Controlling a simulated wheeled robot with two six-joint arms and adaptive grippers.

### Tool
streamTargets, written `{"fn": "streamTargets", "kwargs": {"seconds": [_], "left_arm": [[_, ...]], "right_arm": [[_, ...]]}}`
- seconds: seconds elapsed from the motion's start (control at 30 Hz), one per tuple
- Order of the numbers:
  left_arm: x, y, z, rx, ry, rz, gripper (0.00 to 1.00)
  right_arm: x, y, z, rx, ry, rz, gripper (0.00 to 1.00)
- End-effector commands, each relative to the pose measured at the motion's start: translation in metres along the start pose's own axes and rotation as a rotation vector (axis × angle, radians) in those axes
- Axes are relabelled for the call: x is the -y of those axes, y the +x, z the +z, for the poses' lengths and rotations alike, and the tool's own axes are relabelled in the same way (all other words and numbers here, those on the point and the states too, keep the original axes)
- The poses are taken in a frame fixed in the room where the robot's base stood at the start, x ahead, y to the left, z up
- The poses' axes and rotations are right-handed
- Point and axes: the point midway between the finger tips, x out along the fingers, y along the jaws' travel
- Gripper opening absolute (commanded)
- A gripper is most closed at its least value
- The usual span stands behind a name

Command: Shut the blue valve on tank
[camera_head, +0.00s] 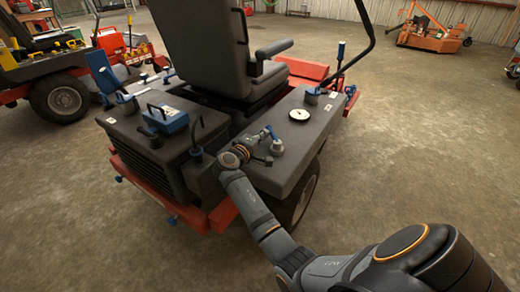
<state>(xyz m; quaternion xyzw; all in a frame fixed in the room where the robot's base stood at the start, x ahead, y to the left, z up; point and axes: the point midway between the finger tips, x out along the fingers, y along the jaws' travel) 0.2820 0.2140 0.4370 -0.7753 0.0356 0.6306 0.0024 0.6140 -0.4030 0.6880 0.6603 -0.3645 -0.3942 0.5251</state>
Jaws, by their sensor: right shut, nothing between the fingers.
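The tank (300,150) is the dark grey body on the right side of a red riding mower. A small valve (278,147) with a grey base and a blue handle (271,132) stands on its top, near the rear end. My right arm comes in from the lower right, and its gripper (263,151) is at the valve, close beside the handle. The gripper is shut with nothing held. The small size and overlap hide whether its fingers touch the handle. My left gripper is out of view.
A white round gauge (299,114) and a blue-handled lever (340,52) are on the same tank. The mower's seat (205,50) rises behind the gripper. A blue toolbox (165,118) sits on the left body.

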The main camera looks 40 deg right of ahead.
Motion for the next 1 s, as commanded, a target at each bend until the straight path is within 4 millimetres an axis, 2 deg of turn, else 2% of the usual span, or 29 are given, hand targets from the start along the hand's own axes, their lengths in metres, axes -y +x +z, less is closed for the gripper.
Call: {"fn": "streamTargets", "kwargs": {"seconds": [0.03,0.1,0.33,1.0], "left_arm": [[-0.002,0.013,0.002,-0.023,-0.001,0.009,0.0],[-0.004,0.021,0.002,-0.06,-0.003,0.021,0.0],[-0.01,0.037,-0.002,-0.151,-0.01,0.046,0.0],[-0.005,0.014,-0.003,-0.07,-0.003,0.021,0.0]], "right_arm": [[0.004,0.004,-0.001,0.039,0.009,0.006,0.0],[0.003,0.007,0.0,0.101,0.015,0.016,0.0],[-0.003,0.019,0.004,0.315,0.044,0.046,0.0],[-0.01,0.041,0.023,0.329,0.045,0.046,0.0]]}}
